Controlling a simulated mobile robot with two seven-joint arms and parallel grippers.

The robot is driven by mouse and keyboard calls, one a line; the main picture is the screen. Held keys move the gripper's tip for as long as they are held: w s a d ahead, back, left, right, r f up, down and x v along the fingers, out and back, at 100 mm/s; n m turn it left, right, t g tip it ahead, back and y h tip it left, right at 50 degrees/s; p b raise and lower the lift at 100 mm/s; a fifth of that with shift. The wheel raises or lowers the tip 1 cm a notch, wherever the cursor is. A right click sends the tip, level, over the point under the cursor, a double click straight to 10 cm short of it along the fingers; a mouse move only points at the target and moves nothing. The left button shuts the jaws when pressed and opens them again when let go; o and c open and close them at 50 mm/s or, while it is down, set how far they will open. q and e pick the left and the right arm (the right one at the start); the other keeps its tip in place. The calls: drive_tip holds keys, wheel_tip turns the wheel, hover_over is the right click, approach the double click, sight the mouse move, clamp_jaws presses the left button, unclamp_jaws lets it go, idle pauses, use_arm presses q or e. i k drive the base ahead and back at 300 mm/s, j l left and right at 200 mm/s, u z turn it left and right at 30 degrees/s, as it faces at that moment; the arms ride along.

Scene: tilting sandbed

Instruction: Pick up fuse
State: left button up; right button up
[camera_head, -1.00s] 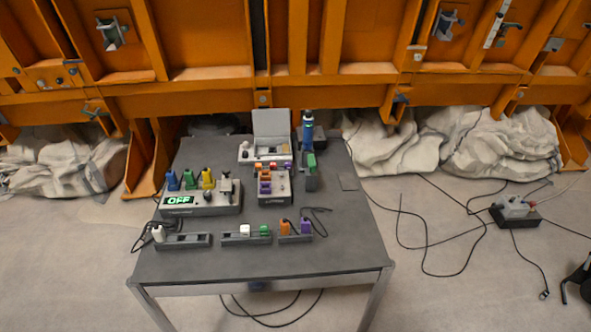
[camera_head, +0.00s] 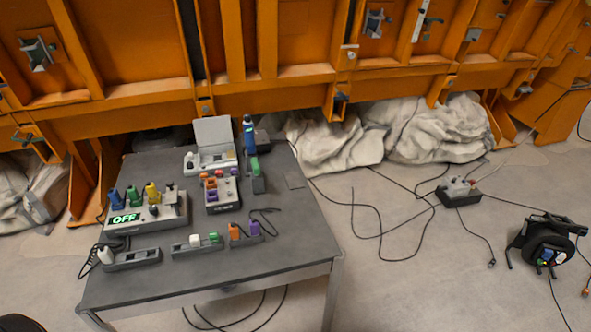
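A grey table (camera_head: 285,225) stands left of centre in the head view. Several small coloured pieces that may be fuses are on it, too small to tell for certain. White (camera_head: 196,240) and green (camera_head: 214,237) pieces sit in a dark holder near the front edge. An orange piece (camera_head: 234,231) and a purple piece (camera_head: 254,228) sit in the holder to its right. A grey block (camera_head: 222,195) behind them bears orange and purple pieces. An open grey case (camera_head: 213,132) stands at the back. Neither of my grippers is in view.
A device reading OFF (camera_head: 124,217) with coloured plugs is on the table's left. A blue tool (camera_head: 248,135) stands upright at the back. Loose cables (camera_head: 352,232), a grey box (camera_head: 459,190) and a cable reel (camera_head: 546,243) lie on the floor.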

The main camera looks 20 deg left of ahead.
sight(234, 171)
drive_tip(key=l+z, duration=0.1)
drive_tip(key=z, duration=0.35)
drive_tip(key=i+z, duration=0.15)
drive_tip(key=z, duration=0.75)
drive_tip(key=i, duration=0.7)
drive_tip(key=i+l+u, duration=0.15)
drive_tip(key=i, duration=0.55)
drive_tip(key=i+j+u, duration=0.1)
drive_tip(key=i+u, duration=0.5)
drive_tip(key=u, duration=0.15)
drive_tip(key=i+u, duration=0.4)
drive_tip(key=i+j+u, duration=0.1)
drive_tip(key=i+u, duration=0.5)
drive_tip(key=u, duration=0.15)
drive_tip(key=i+u, duration=0.7)
drive_tip(key=i, duration=0.25)
drive_tip(key=i+u, duration=0.4)
drive_tip(key=i, duration=0.15)
drive_tip(key=i+u, duration=0.2)
drive_tip(key=u, duration=0.15)
drive_tip(key=i+l+u, duration=0.1)
drive_tip(key=u, duration=0.3)
drive_tip(key=i+l+u, duration=0.15)
drive_tip(key=i+u, duration=0.2)
drive_tip(key=u, duration=1.55)
drive_tip(key=k+j, duration=0.05)
